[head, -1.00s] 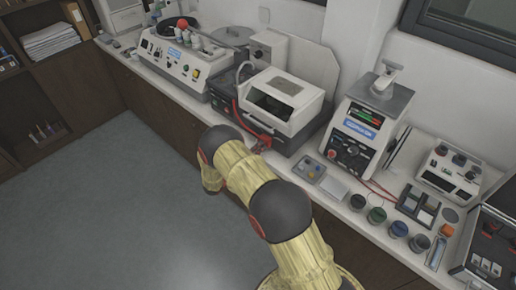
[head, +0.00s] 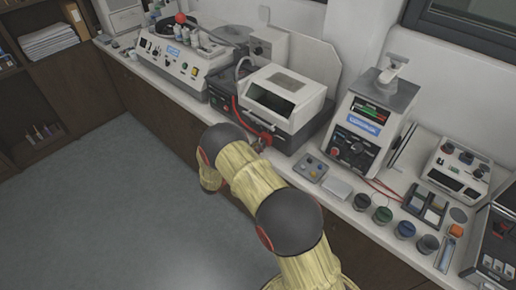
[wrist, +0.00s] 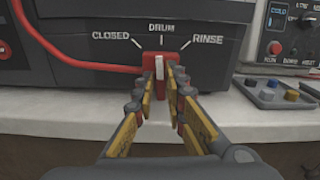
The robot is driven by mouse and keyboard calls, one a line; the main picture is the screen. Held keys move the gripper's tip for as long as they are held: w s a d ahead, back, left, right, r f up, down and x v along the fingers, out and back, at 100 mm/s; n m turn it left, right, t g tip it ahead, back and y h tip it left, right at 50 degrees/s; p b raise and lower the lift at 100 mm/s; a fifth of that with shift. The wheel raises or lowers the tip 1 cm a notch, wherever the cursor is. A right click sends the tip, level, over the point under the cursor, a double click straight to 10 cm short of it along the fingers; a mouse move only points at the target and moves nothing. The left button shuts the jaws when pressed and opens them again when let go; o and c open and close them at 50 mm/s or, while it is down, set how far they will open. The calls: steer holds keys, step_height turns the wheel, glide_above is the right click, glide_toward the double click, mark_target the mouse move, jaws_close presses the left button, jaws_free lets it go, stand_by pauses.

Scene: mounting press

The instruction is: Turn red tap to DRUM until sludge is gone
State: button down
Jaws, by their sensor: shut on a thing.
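The red tap (wrist: 160,72) sits low on the front of a dark machine base in the wrist view. Its pale stripe stands upright, under the DRUM mark (wrist: 161,29). CLOSED is printed to its left and RINSE to its right. My gripper (wrist: 166,78) has its fingers on both sides of the tap and is shut on it. In the head view my arm hides most of the gripper, in front of the white-hooded machine (head: 283,96). No sludge can be made out in either view.
A red hose (wrist: 70,58) runs from the left into the machine near the tap. A grey tray with knobs (wrist: 275,93) lies on the counter to the right. The mounting press (head: 366,120) stands further right, with several jars before it. The floor at left is clear.

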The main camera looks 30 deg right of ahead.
steer(key=shift+f+m, duration=0.1)
steer(key=shift+m, duration=0.3)
steer(key=c, duration=1.8)
jaws_free()
steer(key=v, duration=1.2)
